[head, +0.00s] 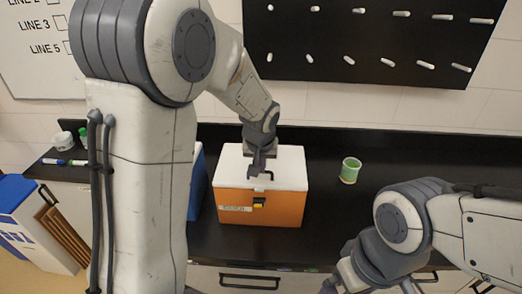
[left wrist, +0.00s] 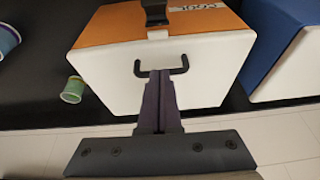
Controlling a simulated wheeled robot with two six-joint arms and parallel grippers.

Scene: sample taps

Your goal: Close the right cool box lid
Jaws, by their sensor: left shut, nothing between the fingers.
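The right cool box (head: 258,207) is orange with a white lid and stands on the black counter. Its white lid (head: 287,167) appears to lie flat on the box, with the front latch (head: 259,203) at the orange front. My left gripper (head: 262,173) is shut and empty, pointing down over the lid. In the left wrist view its fingertips (left wrist: 160,73) are at the black lid handle (left wrist: 179,69), between its two ends. Whether they touch the lid or handle I cannot tell.
A blue cool box (head: 197,182) stands just left of the orange one, mostly hidden by my left arm. A green cup (head: 349,170) stands to the right on the counter. A black peg board (head: 370,40) hangs behind. The counter right of the cup is clear.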

